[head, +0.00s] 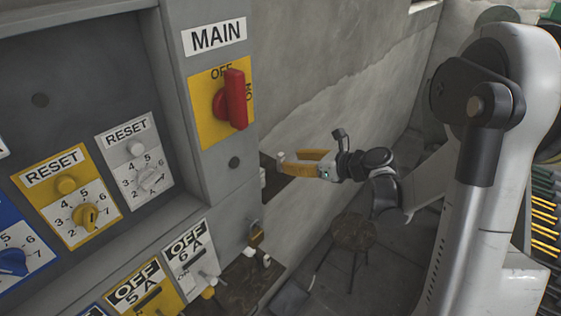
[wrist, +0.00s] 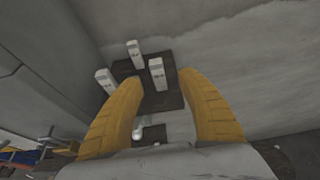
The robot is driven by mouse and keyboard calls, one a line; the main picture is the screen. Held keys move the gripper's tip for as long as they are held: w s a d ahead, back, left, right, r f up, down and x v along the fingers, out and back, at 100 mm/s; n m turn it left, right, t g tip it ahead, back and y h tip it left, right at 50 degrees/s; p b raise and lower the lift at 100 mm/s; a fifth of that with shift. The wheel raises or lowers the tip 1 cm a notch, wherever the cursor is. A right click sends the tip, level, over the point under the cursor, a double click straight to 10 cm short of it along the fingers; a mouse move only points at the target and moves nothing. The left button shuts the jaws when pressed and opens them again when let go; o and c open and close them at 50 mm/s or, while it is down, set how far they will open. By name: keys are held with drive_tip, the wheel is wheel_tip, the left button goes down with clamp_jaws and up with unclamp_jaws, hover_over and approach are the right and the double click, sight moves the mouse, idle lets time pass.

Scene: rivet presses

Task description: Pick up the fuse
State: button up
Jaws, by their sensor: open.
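Three small white blocks that look like fuses stand on a dark board in the wrist view: a right one (wrist: 157,73), a left one (wrist: 105,80) and a far one (wrist: 134,52). My gripper (wrist: 158,79) has its two yellow fingers spread. The right block shows between the fingertips, the left one just outside the left finger. I cannot tell the distance to them or whether anything touches. In the head view my gripper (head: 281,161) is at a dark shelf (head: 272,178) on the wall, partly hidden by the panel edge. Nothing is seen held.
A grey control panel (head: 222,180) with a red MAIN switch (head: 234,100) fills the left of the head view. A lower dark shelf (head: 246,284) carries small white pieces. A round stool (head: 354,231) stands on the floor below my gripper.

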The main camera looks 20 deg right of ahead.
sight(283, 161)
drive_tip(key=x, duration=0.5)
drive_tip(key=shift+w+a+f, duration=0.1)
drive_tip(key=shift+a, duration=0.1)
clamp_jaws()
